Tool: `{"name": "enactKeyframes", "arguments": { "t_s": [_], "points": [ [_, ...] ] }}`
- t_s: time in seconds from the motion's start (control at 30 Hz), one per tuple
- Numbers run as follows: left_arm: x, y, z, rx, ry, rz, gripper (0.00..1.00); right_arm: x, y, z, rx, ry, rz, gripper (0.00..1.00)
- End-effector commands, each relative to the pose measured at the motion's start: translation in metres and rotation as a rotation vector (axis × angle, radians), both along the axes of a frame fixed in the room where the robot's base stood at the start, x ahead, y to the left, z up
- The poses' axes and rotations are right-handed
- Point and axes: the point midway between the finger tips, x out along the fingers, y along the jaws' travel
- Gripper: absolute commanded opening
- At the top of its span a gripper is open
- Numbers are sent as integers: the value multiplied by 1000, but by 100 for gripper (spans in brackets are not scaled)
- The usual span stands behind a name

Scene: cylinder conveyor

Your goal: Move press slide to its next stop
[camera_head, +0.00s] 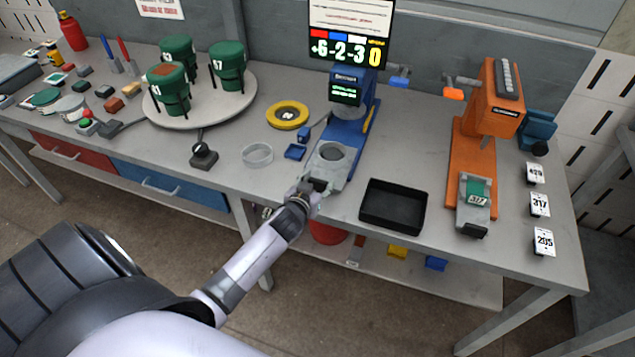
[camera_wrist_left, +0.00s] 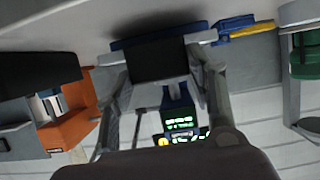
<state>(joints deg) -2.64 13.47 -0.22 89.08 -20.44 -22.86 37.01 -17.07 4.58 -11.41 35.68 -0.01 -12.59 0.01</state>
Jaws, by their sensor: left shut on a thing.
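The press slide (camera_head: 334,157) is a grey plate with a round pocket, drawn out at the front of the blue press (camera_head: 349,112). The pocket looks empty. My left gripper (camera_head: 314,187) is at the slide's front end, shut on its dark handle. In the left wrist view, which is upside down, the dark handle (camera_wrist_left: 158,62) lies between the two fingers of my left gripper (camera_wrist_left: 160,85). The press's lit display (camera_wrist_left: 181,124) shows behind it. The fingertips are partly hidden in the head view. My right gripper is not in view.
A black tray (camera_head: 394,206) stands right of the slide. An orange machine (camera_head: 484,128) stands farther right. A small blue tray (camera_head: 295,152), a clear dish (camera_head: 257,155) and a yellow ring (camera_head: 288,115) lie to the left. A turntable (camera_head: 205,108) holds green containers.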

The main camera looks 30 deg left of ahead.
Motion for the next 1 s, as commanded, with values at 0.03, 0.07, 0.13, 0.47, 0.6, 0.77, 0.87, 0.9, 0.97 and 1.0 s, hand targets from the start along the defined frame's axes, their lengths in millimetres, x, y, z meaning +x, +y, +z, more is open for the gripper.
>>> {"name": "enactKeyframes", "arguments": {
  "t_s": [0.03,0.07,0.13,0.47,0.6,0.77,0.87,0.9,0.97,1.0],
  "points": [
    [-2,-2,-4,-3,6,-1,0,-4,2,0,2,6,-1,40],
    [-2,-2,-4,-4,7,-1,0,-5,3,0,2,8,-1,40],
    [-2,-2,-4,-4,7,-1,51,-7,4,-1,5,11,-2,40],
    [-1,-1,-2,-2,5,-1,70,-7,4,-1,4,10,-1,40],
    [-1,-1,-2,-1,4,0,70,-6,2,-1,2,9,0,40],
    [-3,-1,-1,-1,4,-1,70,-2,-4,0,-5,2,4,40],
    [-11,-3,1,-1,5,0,70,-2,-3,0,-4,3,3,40],
    [-16,-4,3,-2,5,-1,70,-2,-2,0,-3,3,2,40],
    [-25,-7,7,-1,5,-1,70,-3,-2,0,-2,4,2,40],
    [-32,-8,10,-1,6,-1,70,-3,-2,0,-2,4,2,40]
  ]
}}
